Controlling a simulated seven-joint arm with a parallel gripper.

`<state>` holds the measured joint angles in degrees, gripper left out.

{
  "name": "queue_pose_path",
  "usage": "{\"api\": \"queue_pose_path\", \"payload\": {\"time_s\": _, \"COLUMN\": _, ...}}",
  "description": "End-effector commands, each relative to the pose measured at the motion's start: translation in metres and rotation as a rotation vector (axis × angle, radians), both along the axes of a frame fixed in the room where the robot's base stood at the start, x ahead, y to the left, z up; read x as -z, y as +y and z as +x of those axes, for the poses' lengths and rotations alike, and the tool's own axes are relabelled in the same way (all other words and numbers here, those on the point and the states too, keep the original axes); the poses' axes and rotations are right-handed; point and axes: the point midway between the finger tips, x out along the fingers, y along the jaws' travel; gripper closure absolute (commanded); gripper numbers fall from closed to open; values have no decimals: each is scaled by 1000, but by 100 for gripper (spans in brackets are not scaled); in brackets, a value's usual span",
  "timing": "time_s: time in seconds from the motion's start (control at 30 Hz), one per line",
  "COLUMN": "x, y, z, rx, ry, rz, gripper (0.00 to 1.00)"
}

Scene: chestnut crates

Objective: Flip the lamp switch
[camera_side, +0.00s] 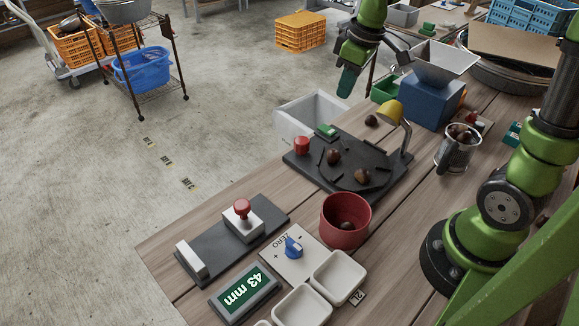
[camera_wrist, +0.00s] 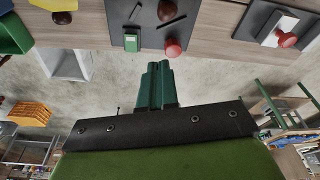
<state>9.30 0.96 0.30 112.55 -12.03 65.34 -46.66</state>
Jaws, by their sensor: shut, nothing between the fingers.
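A small lamp with a yellow shade (camera_side: 389,112) stands at the right back of a dark board (camera_side: 375,152) on the wooden table. A green rocker-like switch (camera_side: 326,131) sits at the board's back left edge, and it also shows in the wrist view (camera_wrist: 131,41). A red knob (camera_side: 301,146) stands near it, also in the wrist view (camera_wrist: 172,47). I cannot tell for certain which one works the lamp. My gripper (camera_side: 346,84) is shut and empty, above and behind the board, apart from everything. Its green fingers (camera_wrist: 159,68) show in the wrist view.
A white bin (camera_side: 308,117) stands beyond the table edge. A blue box with a metal hopper (camera_side: 432,100) is right of the lamp. Chestnuts (camera_side: 333,157) lie on the board. A red bowl (camera_side: 345,219) and a red-button box (camera_side: 242,219) are nearer the front.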

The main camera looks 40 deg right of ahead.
Motion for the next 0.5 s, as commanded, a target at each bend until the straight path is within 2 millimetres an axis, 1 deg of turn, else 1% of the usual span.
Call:
{"api": "queue_pose_path", "payload": {"time_s": 0.03, "x": 7, "y": -8, "z": 11, "rx": -94, "ry": 30, "rz": -24, "gripper": 100}}
{"api": "queue_pose_path", "payload": {"time_s": 0.1, "x": 14, "y": -18, "z": 24, "rx": -237, "ry": 63, "rz": -53, "gripper": 100}}
{"api": "queue_pose_path", "payload": {"time_s": 0.3, "x": 29, "y": -41, "z": 52, "rx": -651, "ry": 131, "rz": -112, "gripper": 100}}
{"api": "queue_pose_path", "payload": {"time_s": 0.4, "x": 30, "y": -49, "z": 62, "rx": -845, "ry": 148, "rz": -133, "gripper": 100}}
{"api": "queue_pose_path", "payload": {"time_s": 0.5, "x": 24, "y": -52, "z": 67, "rx": -1013, "ry": 146, "rz": -156, "gripper": 100}}
